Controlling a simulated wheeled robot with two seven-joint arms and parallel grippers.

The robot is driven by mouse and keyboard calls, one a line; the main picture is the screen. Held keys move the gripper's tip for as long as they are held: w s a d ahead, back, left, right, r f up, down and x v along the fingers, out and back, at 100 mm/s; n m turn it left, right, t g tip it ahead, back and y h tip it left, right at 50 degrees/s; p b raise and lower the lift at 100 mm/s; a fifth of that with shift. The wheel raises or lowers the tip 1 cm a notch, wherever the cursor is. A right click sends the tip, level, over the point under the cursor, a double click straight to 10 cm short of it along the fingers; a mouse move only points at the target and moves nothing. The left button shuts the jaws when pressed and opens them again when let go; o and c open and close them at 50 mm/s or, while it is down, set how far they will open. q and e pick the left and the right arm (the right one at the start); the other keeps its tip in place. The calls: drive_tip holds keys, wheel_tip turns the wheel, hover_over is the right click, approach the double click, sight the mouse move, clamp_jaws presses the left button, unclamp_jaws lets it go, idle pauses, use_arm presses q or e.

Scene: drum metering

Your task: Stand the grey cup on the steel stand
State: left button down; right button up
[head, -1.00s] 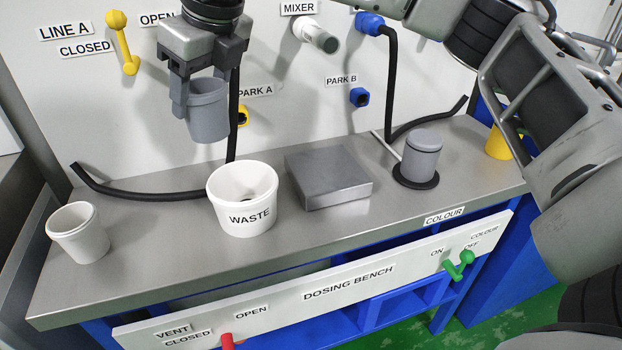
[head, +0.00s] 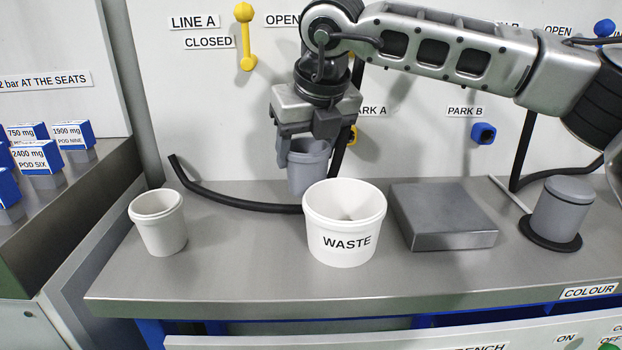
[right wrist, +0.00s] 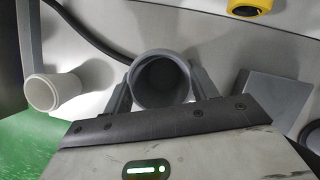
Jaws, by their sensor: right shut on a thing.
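The grey cup (head: 308,168) is upright in my right gripper (head: 306,146), which is shut on it. In the head view it shows behind and left of the white WASTE tub (head: 345,243), whose rim covers part of it. I cannot tell how far its base is above the bench. In the right wrist view the open, dark mouth of the cup (right wrist: 162,82) shows between the fingers (right wrist: 160,90). The steel stand (head: 443,215), a low square block with a bare top, is right of the tub; it also shows in the wrist view (right wrist: 268,98). My left gripper is out of view.
A white cup (head: 158,225) stands at the bench's left. A lidded grey container (head: 562,207) stands on a black disc at right. A black hose (head: 230,202) lies along the back. Labelled pods (head: 40,157) stand on the left side bench. Bench front is clear.

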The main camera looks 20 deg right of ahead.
sight(307, 175)
drive_tip(key=shift+f+b, duration=0.35)
drive_tip(key=shift+f, duration=1.95)
drive_tip(key=shift+f, duration=0.25)
drive_tip(key=o, duration=1)
drive_tip(key=shift+r, duration=0.1)
drive_tip(key=shift+r, duration=0.15)
